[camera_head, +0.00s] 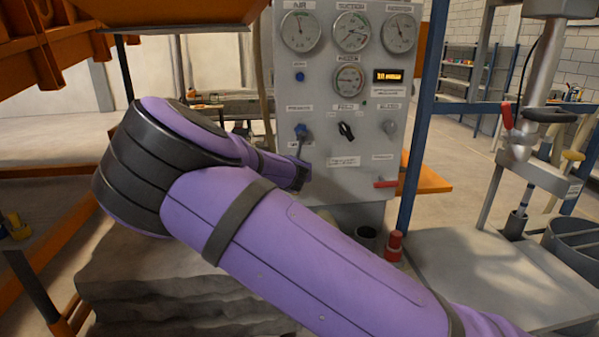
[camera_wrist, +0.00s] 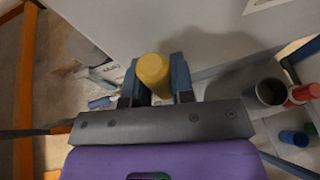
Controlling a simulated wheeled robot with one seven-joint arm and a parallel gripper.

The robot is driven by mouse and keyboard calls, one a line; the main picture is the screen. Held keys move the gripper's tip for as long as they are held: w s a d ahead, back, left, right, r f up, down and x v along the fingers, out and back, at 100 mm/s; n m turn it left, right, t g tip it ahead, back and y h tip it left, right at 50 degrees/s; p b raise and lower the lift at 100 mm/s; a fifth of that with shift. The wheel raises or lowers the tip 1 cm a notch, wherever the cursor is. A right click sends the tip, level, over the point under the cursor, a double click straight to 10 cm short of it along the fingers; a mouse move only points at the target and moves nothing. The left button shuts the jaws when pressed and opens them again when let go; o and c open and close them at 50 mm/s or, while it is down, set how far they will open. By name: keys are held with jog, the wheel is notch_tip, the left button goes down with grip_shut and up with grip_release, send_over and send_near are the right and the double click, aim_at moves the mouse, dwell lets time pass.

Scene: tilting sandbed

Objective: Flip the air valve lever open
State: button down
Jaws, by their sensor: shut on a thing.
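The grey control panel (camera_head: 335,90) stands ahead in the head view, with gauges along its top. A blue valve hub (camera_head: 301,131) with a thin stem pointing down is on its left side. My gripper (camera_head: 301,172) is just below it, close to the panel face. In the wrist view my gripper (camera_wrist: 153,80) is shut on a rounded yellow lever grip (camera_wrist: 153,72), with one finger on each side. The grip is hidden in the head view. Its link to the blue hub is not clearly seen.
A black knob (camera_head: 347,131), a grey knob (camera_head: 390,127) and a red lever (camera_head: 385,183) are on the panel to the right. A dark cup (camera_head: 366,237) and a red cylinder (camera_head: 393,246) stand below. A blue post (camera_head: 420,120) rises at the panel's right edge.

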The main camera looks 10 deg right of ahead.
jog(key=shift+a, duration=0.15)
dwell(0.4)
jog(key=c, duration=1)
grip_release()
jog(key=shift+o, duration=0.2)
jog(key=v, duration=1)
jog(key=shift+s+a, duration=0.25)
jog(key=shift+s, duration=0.1)
